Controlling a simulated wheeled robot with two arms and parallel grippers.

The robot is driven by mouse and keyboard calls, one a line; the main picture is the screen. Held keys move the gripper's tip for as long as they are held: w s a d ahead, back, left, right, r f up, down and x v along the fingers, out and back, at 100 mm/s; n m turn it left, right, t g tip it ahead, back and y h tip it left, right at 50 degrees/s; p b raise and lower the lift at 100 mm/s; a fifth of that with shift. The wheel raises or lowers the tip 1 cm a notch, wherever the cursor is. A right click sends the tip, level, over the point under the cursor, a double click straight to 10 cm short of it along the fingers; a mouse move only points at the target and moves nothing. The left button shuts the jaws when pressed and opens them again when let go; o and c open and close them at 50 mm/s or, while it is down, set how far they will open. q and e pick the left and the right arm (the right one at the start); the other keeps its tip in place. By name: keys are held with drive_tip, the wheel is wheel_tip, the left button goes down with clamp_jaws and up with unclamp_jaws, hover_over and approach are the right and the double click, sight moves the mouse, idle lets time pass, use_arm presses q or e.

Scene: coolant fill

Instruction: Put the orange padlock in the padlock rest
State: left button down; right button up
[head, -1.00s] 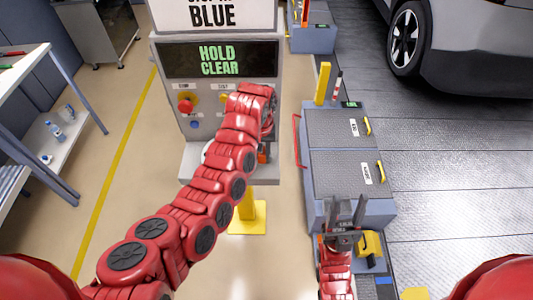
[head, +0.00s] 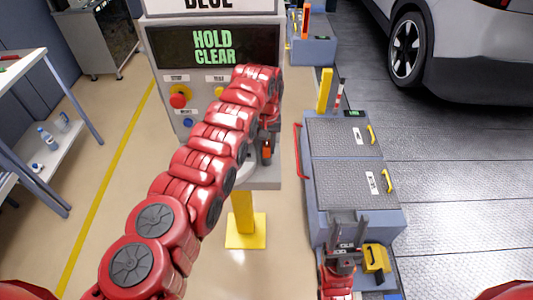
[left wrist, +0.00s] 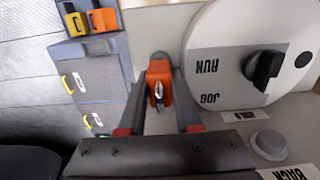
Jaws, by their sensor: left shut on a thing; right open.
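The orange padlock (left wrist: 159,75) is between the two fingers of my left gripper (left wrist: 158,92) in the left wrist view, its metal shackle pointing toward the camera. In the head view my left gripper (head: 268,135) is at the right edge of the grey console, with the orange padlock (head: 266,153) partly showing below it. My left gripper is shut on the padlock. My right gripper (head: 348,222) is open and empty, low in front of the blue-grey cabinet. I cannot make out the padlock rest with certainty.
The console (head: 212,50) reads HOLD CLEAR and has a red button (head: 180,95). A RUN/JOG dial (left wrist: 225,60) is close beside the left gripper. The blue-grey cabinet (head: 313,215) stands right, with a yellow box (head: 376,257) at its near end. A table (head: 30,75) stands left.

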use_arm(q)
drive_tip(key=shift+f, duration=0.4)
drive_tip(key=shift+r, duration=0.1)
drive_tip(key=c, duration=0.6)
unclamp_jaws()
